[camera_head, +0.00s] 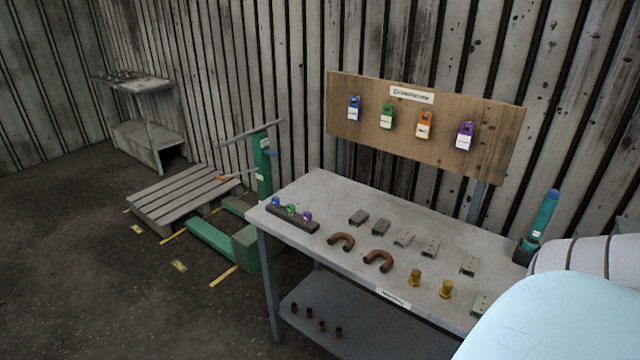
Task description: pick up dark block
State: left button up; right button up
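Two small dark grey blocks lie side by side near the middle of the grey workbench (325,192). The left dark block (358,217) is a little farther back than the right dark block (380,227), and the two are slightly apart. Neither of my grippers shows in the head view. A smooth pale blue shape fills the bottom right corner and hides that end of the bench.
Two brown U-shaped pipes (378,261), several light grey blocks (404,238) and two brass fittings (446,289) lie on the bench. A teal cylinder (545,215) stands at the right. Coloured tags hang on a wooden board (345,92) behind. A pallet (180,197) sits on the floor left.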

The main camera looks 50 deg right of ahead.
aim_at(360, 217)
jog(key=i+z, duration=0.3)
jog(key=i+j+z, duration=0.35)
jog(key=i, duration=0.15)
jog(key=i+j+z, duration=0.45)
jog(key=z, duration=0.2)
jog(key=i+j+z, duration=0.5)
jog(key=z, duration=0.15)
jog(key=j, duration=0.1)
